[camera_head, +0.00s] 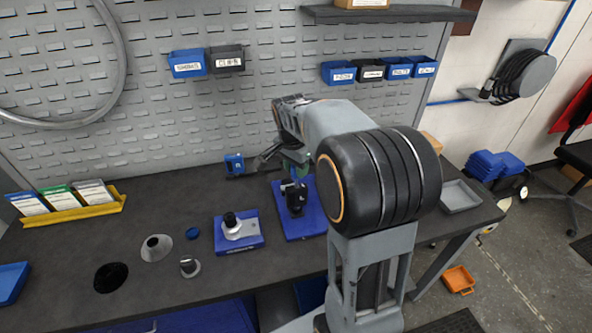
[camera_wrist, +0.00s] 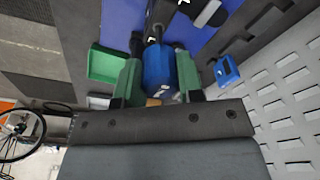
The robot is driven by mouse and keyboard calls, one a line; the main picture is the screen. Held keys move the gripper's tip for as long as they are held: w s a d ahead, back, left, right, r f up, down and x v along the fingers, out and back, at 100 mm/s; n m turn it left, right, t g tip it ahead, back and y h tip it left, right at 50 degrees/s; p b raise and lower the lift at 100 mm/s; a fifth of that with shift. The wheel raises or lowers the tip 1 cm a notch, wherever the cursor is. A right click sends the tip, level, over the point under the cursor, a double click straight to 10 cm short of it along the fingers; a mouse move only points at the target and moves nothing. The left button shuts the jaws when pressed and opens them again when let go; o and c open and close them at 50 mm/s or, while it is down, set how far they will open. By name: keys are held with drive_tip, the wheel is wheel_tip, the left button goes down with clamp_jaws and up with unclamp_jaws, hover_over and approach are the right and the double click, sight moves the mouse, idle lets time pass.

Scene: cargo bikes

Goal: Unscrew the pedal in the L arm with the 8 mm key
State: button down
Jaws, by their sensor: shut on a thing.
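My gripper (camera_wrist: 158,84) has green fingers shut on a blue rounded part (camera_wrist: 159,66). I cannot tell whether this is the 8 mm key's handle. In the wrist view a black fixture (camera_wrist: 157,20) lies just beyond the blue part, above a blue base plate (camera_wrist: 206,36). In the head view the black fixture (camera_head: 294,197) stands on its blue plate (camera_head: 304,228), close in front of the gripper. My arm hides most of the fingers there. The pedal, the L arm and any seat between key and pedal cannot be made out clearly.
A blue holder (camera_head: 234,165) stands left of the gripper; it shows in the wrist view (camera_wrist: 226,71). Another blue plate (camera_head: 253,240) bears a silver part with a black knob. A grey cone (camera_head: 156,247) and black disc (camera_head: 110,277) lie further left. A grey tray (camera_head: 461,197) is right.

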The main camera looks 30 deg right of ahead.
drive_tip(key=m, duration=0.4)
drive_tip(key=shift+f+g, duration=0.1)
drive_tip(key=shift+g, duration=0.2)
drive_tip(key=shift+m, duration=1.2)
drive_tip(key=m, duration=0.2)
drive_tip(key=shift+m+g+p, duration=0.3)
drive_tip(key=m, duration=0.3)
drive_tip(key=shift+f+m, duration=0.1)
drive_tip(key=shift+m, duration=0.3)
